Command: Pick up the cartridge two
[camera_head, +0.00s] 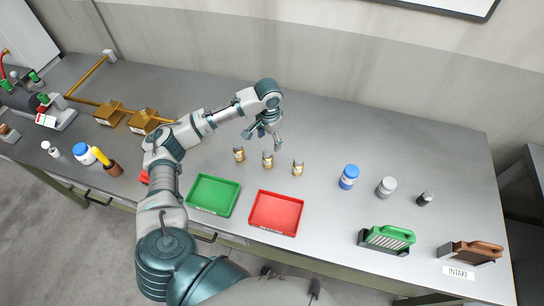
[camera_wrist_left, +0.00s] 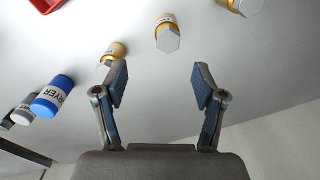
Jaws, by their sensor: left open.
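Three small brass cartridges with pale tops stand upright in a row on the grey bench: a left one (camera_head: 239,155), a middle one (camera_head: 267,160) and a right one (camera_head: 298,168). I cannot read which is number two. My left gripper (camera_head: 263,138) is open and empty, just behind the row near the middle cartridge. In the left wrist view its fingers (camera_wrist_left: 160,78) are spread apart. The middle cartridge (camera_wrist_left: 167,34) lies beyond the gap, the right one (camera_wrist_left: 117,51) beyond the left finger, and the left one (camera_wrist_left: 242,5) is cut off at the top. My right gripper is not visible.
A green tray (camera_head: 213,211) and a red tray (camera_head: 276,233) lie in front of the row. A blue-capped bottle (camera_head: 348,177), a grey bottle (camera_head: 386,187) and a dark vial (camera_head: 425,198) stand to the right. Brass blocks (camera_head: 144,121) sit left. The bench behind is clear.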

